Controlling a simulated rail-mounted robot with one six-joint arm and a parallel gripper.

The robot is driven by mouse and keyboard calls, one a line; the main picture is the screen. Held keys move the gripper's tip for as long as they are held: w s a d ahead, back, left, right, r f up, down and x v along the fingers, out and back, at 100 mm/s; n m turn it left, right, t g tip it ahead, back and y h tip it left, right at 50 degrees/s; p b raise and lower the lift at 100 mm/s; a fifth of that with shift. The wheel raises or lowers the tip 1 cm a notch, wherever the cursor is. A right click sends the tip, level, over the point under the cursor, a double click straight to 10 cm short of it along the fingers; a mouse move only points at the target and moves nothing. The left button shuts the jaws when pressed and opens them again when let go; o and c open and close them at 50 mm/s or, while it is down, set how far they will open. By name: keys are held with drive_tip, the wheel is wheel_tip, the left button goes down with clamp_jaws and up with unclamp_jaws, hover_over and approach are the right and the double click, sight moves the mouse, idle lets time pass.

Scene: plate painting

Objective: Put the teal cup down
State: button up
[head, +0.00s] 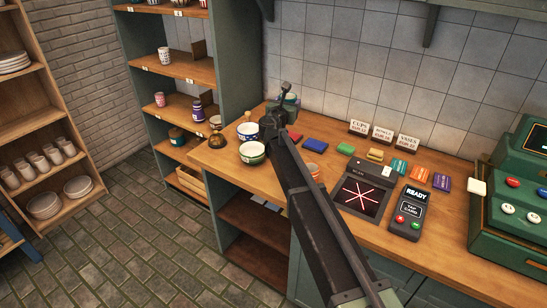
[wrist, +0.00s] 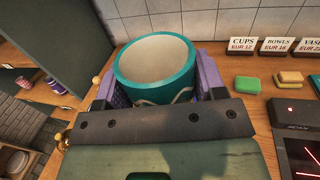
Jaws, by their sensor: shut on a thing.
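The teal cup (wrist: 155,85) has a cream inside and stands upright between the purple pads of my gripper (wrist: 160,82), one pad on each side. My gripper is shut on it. In the head view my gripper (head: 275,118) is over the far left part of the wooden counter (head: 222,158), and the cup (head: 291,100) shows only partly behind it. I cannot tell whether the cup's base touches the counter; the gripper hides it.
Patterned bowls (head: 252,152) stand close by on the left end, with a brass bell (head: 218,142).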

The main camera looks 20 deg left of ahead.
drive_tip(key=f+b, duration=1.6)
drive_tip(key=shift+d, duration=0.35)
wheel_tip(320, 180, down, 4)
drive_tip(key=b, duration=0.4)
drive_tip(key=shift+f, duration=0.25)
drive_tip(key=shift+s+r, duration=0.1)
drive_tip(key=shift+r, duration=0.25)
drive_tip(key=shift+f, duration=0.25)
drive_tip(key=o, duration=1)
drive_tip(key=shift+o, duration=0.2)
drive_tip(key=shift+r, duration=0.25)
drive_tip(key=s, duration=1.2)
drive_tip(key=shift+d, duration=0.4)
